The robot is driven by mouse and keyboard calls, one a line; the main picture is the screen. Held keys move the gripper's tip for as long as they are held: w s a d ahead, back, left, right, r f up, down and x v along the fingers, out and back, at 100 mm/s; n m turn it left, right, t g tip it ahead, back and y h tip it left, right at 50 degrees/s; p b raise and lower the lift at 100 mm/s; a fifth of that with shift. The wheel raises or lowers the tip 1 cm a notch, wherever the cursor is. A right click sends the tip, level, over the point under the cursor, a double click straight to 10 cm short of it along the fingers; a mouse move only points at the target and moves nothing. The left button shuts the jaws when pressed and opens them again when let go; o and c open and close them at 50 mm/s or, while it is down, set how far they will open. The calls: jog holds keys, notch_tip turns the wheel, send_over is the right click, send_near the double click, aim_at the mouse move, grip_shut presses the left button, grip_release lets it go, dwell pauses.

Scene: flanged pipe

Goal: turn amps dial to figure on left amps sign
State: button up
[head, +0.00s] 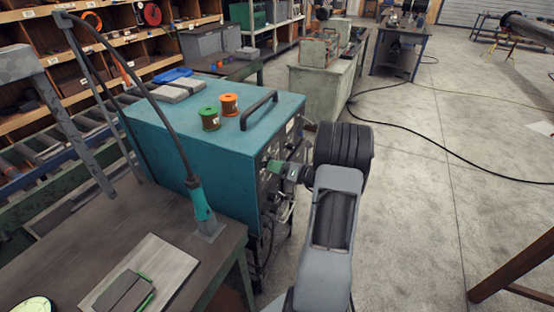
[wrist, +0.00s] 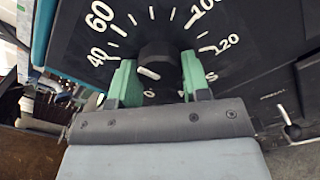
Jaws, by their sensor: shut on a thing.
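The lettering below is mostly hidden by my fingers. My gripper (wrist: 158,68) is shut on the knob, one green finger on each side. In the head view my gripper (head: 277,168) is at the front of the teal welder (head: 180,150), whose dial is hidden. I cannot make out an amps sign in either view.
A dark bench (head: 195,270) with a plate stands at the lower left. Orange and green spools (head: 210,118) sit on top of the welder. The floor on the right is mostly open, with a black cable (head: 440,150) across it.

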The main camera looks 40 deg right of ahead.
jog(key=shift+r+m+p, duration=0.15)
jog(key=shift+m+p, duration=0.4)
jog(key=shift+m, duration=0.15)
jog(key=o, duration=0.9)
jog(key=shift+o, duration=0.2)
jog(key=b+v, duration=0.2)
jog(key=v, duration=1.2)
jog(key=shift+f, duration=0.2)
jog(key=shift+w, duration=0.15)
